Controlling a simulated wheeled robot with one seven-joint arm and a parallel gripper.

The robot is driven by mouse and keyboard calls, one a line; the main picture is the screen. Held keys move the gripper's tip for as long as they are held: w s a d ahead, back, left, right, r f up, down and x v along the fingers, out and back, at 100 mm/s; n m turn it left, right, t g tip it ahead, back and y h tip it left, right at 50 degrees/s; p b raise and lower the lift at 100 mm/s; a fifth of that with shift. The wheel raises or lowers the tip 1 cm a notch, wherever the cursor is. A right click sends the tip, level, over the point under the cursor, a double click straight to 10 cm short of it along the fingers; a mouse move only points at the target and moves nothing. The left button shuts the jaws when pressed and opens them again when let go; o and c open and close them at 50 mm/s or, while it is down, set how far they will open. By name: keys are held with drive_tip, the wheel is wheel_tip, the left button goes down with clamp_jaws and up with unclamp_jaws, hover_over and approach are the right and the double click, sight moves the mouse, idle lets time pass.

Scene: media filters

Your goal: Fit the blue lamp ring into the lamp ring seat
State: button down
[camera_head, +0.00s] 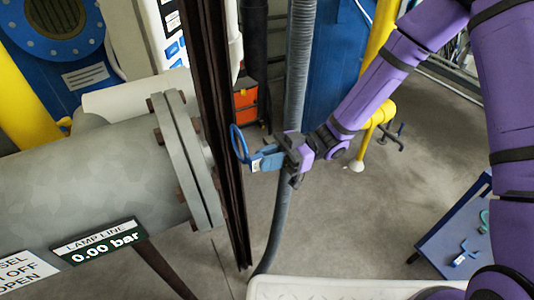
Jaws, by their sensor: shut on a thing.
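The blue lamp ring (236,140) is a thin hoop standing roughly upright, with a blue block-like part (266,159) running from it toward my gripper. My gripper (282,154) is shut on this blue part, with the hoop sticking out to the left. The ring appears close to the dark brown steel beam; I cannot tell whether they touch. I cannot make out the lamp ring seat for certain. A grey flange (183,150) on a large pipe stands left of the beam, and its right face is partly hidden.
The grey pipe carries a "LAMP LINE 0.00 bar" sign (97,240). The upright brown beam (222,110) and a ribbed grey hose (296,70) stand near my gripper. A blue-topped table (440,235) with small parts is at lower right. Open floor lies between.

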drive_tip(key=shift+w, duration=0.15)
idle(0.3)
drive_tip(key=shift+f+x, duration=0.15)
drive_tip(key=shift+x, duration=1.25)
drive_tip(key=shift+f+x, duration=0.2)
drive_tip(key=shift+x, duration=1.2)
drive_tip(key=shift+x, duration=1.05)
drive_tip(key=c, duration=1)
unclamp_jaws()
drive_tip(key=shift+a, duration=0.1)
drive_tip(key=shift+c, duration=0.2)
